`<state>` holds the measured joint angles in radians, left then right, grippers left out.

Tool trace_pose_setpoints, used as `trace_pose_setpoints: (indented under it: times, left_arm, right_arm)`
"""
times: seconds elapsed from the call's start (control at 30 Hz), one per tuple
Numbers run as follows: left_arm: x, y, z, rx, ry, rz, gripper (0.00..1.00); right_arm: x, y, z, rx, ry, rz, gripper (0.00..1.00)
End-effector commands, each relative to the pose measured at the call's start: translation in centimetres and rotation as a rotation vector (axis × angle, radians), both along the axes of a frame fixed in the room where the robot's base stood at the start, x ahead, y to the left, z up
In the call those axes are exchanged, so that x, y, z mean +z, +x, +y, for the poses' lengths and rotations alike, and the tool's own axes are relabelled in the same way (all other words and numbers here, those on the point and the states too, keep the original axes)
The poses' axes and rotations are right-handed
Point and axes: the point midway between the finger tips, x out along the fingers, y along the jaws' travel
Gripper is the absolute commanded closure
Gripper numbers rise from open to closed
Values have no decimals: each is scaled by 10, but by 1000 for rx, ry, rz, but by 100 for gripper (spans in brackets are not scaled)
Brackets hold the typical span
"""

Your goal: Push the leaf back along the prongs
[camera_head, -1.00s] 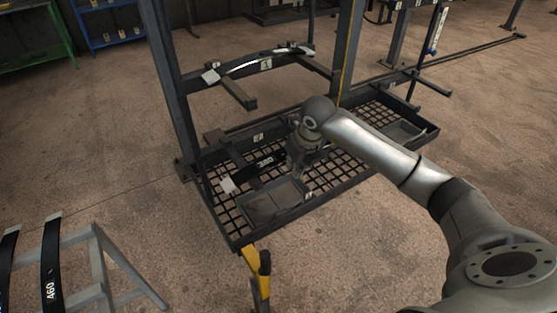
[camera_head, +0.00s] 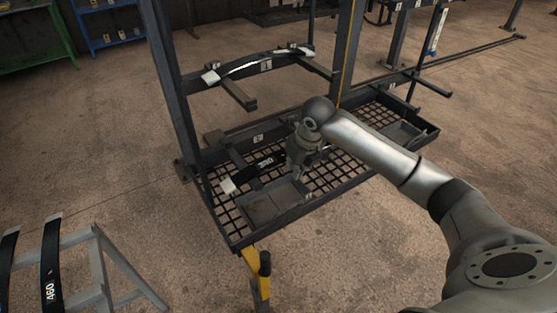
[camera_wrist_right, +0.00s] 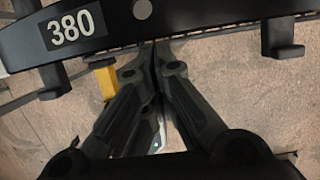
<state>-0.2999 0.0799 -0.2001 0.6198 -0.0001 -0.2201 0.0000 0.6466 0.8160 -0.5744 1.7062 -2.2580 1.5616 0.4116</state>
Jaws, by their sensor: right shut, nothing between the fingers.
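The dark leaf marked 380 (camera_head: 243,175) lies across the lower prongs of the rack, with a pale end at its left. My arm hides its right part. In the right wrist view the leaf (camera_wrist_right: 200,18) spans the top, with a prong (camera_wrist_right: 284,40) under its right part and another prong (camera_wrist_right: 52,80) at left. My right gripper (camera_head: 297,176) is shut and empty, pointing down at the leaf's near side. In the wrist view the closed fingertips (camera_wrist_right: 155,50) meet the leaf's lower edge; I cannot tell whether they touch. My left gripper is out of view.
A mesh shelf with a raised rim (camera_head: 320,205) and a grey tray (camera_head: 262,208) lies below. Another leaf (camera_head: 258,63) rests on the upper prongs. A yellow post (camera_head: 254,270) stands in front.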

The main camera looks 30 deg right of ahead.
Motion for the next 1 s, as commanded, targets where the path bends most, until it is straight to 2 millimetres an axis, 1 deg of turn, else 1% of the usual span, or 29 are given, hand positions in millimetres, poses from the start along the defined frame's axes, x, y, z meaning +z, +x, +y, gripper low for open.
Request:
trace_pose_setpoints:
  times: [0.17, 1.0]
  left_arm:
    - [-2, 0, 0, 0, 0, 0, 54]
    - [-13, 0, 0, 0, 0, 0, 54]
  right_arm:
    - [0, 3, 0, 0, 0, -1, 100]
    - [0, 38, 3, 0, 0, -3, 100]
